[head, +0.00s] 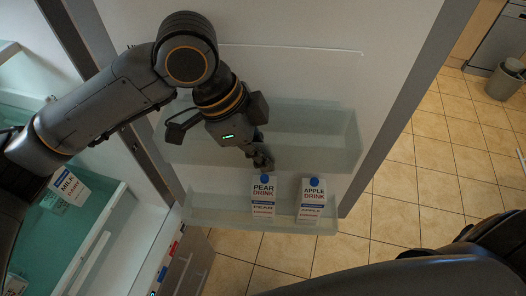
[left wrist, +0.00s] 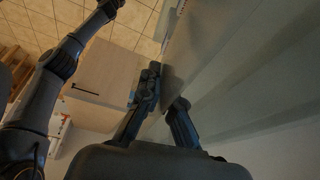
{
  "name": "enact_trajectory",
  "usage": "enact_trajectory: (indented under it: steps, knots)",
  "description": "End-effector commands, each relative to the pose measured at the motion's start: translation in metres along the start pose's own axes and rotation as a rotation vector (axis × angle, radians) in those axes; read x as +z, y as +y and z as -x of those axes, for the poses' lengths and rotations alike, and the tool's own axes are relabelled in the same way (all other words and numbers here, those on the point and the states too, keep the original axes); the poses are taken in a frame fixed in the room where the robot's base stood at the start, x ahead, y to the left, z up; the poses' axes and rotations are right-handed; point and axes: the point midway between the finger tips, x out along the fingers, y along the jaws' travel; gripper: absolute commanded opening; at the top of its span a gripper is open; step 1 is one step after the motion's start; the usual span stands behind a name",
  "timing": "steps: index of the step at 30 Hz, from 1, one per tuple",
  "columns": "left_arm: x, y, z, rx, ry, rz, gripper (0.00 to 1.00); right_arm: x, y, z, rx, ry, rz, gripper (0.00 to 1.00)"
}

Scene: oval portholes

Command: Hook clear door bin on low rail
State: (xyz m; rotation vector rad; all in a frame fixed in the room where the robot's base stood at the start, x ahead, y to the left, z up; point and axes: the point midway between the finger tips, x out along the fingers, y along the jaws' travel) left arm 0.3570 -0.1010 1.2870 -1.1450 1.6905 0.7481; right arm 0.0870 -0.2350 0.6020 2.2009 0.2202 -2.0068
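The clear door bin (head: 318,128) is in front of the white inner face of the fridge door in the head view, above a lower clear bin with cartons. A thin white rail (head: 290,49) runs across the door above the bin. No other rail shows clearly; the bin and arm cover the door below. My right gripper is not seen.
The lower clear bin (head: 230,220) holds a pear drink carton (head: 263,197) and an apple drink carton (head: 312,200). The open fridge with a milk carton (head: 69,187) is at the left. A waste bin (head: 505,80) stands on the tiled floor, mostly free, at right.

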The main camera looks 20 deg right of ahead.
Motion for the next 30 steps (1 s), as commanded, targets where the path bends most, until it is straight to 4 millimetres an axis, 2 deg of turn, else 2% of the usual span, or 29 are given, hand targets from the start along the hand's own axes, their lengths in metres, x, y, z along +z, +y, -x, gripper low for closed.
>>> enact_trajectory:
  steps: [26, 27, 30]
  knots:
    - [0.0029, -0.0002, -0.0067, -0.002, 0.0, 0.0, 0.0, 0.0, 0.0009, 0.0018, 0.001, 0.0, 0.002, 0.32]
    - [0.0029, -0.0002, -0.0067, -0.001, 0.0, 0.0, 0.11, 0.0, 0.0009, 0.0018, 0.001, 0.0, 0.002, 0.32]
    - [0.0029, -0.0002, -0.0067, -0.001, 0.0, 0.0, 0.32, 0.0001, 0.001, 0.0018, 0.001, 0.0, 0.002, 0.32]
